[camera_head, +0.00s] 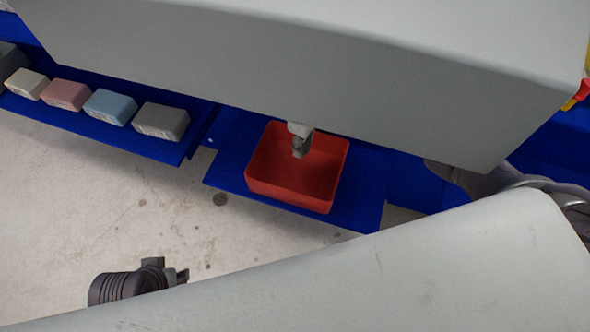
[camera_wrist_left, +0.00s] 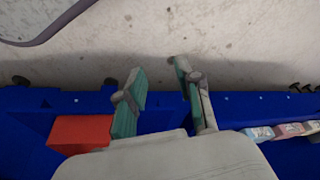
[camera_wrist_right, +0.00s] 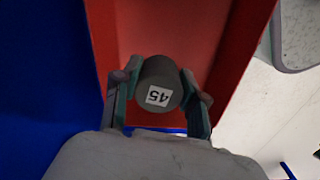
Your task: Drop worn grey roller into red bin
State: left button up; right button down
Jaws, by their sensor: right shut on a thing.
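The grey roller (camera_wrist_right: 158,84) is a short dark cylinder with a white label reading 45, in the right wrist view. My right gripper (camera_wrist_right: 160,78) is shut on it, one finger on each side. The red bin (camera_wrist_right: 225,85) lies behind and below the roller there. In the head view my right gripper (camera_head: 301,143) hangs over the red bin (camera_head: 288,194), within its outline. My left gripper (camera_wrist_left: 158,75) is open and empty in the left wrist view, with pale floor behind its fingers. The bin (camera_wrist_left: 80,132) also shows at that view's left.
The bin stands on a blue surface (camera_head: 228,178). To the left, a blue shelf (camera_head: 100,128) carries a row of cream, pink, blue and grey blocks (camera_head: 161,121). Large pale surfaces block much of the head view. Open floor (camera_head: 60,200) lies in front.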

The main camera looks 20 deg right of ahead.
jog(key=shift+f+b, duration=0.55)
jog(key=shift+f, duration=0.35)
jog(key=shift+f+b, duration=0.55)
jog(key=shift+b, duration=0.4)
pick_arm(q)
jog(key=w+d+r+t+h, duration=0.1)
jog(key=w+r+t, duration=0.1)
jog(key=w, duration=0.3)
jog(key=w+d+r+t, duration=0.2)
jog(key=w+r+t, duration=0.1)
jog(key=w+t, duration=0.2)
jog(key=shift+w+d+r+h, duration=0.2)
jog(key=shift+d+r+h, duration=0.1)
jog(key=shift+r+h, duration=0.1)
pick_arm(e)
jog(key=c, duration=0.5)
grip_release()
jog(key=shift+c, duration=0.2)
pick_arm(q)
jog(key=shift+f, duration=0.1)
pick_arm(e)
notch_tip(320, 180, up, 12)
jog(key=shift+f, duration=0.1)
pick_arm(q)
jog(key=shift+s, duration=0.15)
